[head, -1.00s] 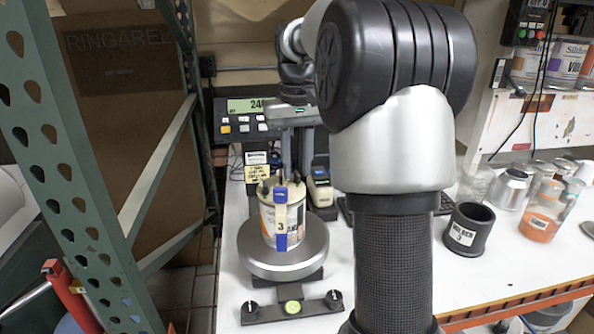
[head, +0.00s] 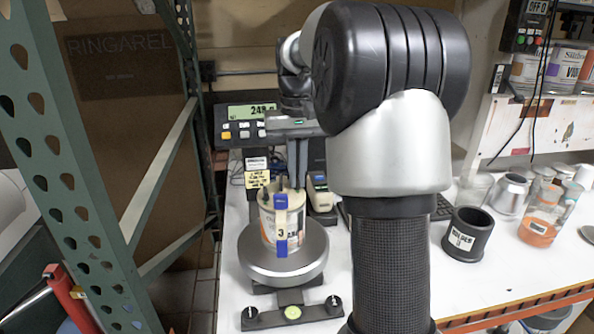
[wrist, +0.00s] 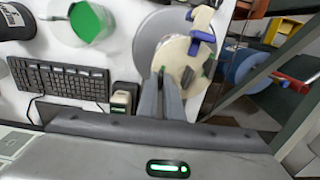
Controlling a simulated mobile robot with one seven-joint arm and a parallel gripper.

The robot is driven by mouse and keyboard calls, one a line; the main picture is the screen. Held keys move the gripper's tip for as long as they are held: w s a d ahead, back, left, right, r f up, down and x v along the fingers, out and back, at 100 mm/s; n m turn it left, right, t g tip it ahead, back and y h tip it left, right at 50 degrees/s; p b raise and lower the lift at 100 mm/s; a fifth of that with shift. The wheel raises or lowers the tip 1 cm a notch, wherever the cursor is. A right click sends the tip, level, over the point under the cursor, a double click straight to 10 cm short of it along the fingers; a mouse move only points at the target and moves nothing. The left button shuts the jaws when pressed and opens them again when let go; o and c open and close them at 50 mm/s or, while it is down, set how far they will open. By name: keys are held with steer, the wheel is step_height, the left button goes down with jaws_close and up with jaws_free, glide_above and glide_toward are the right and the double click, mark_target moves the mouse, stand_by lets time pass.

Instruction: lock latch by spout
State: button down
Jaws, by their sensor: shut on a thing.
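The cream paint can (head: 268,222) stands on the round silver scale plate (head: 262,265). My gripper (head: 297,180) points down at the can's far right rim. In the wrist view its two fingers (wrist: 161,75) are close together at the lid's edge. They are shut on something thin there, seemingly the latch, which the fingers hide.
The scale display (head: 254,112) stands behind the can. A black cup (head: 468,233), a jar with orange contents (head: 540,228) and a keyboard (wrist: 62,80) are on the white bench. A green metal rack post (head: 60,170) rises at the left.

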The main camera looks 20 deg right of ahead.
steer(key=c, duration=1.9)
jaws_free()
step_height(320, 180, up, 18)
steer(key=p, duration=0.3)
steer(key=shift+f+p, duration=0.25)
steer(key=shift+p, duration=0.15)
steer(key=shift+a, duration=0.1)
steer(key=s+a+f+n+t, duration=0.2)
steer(key=s+a+t, duration=0.1)
steer(key=s+a, duration=0.85)
steer(key=s+a+f+n+t+p, duration=0.1)
steer(key=s+a+f+t, duration=0.1)
steer(key=s+f, duration=0.8)
steer(key=shift+s+a+t, duration=0.25)
steer(key=shift+s+t, duration=0.05)
steer(key=shift+s, duration=0.65)
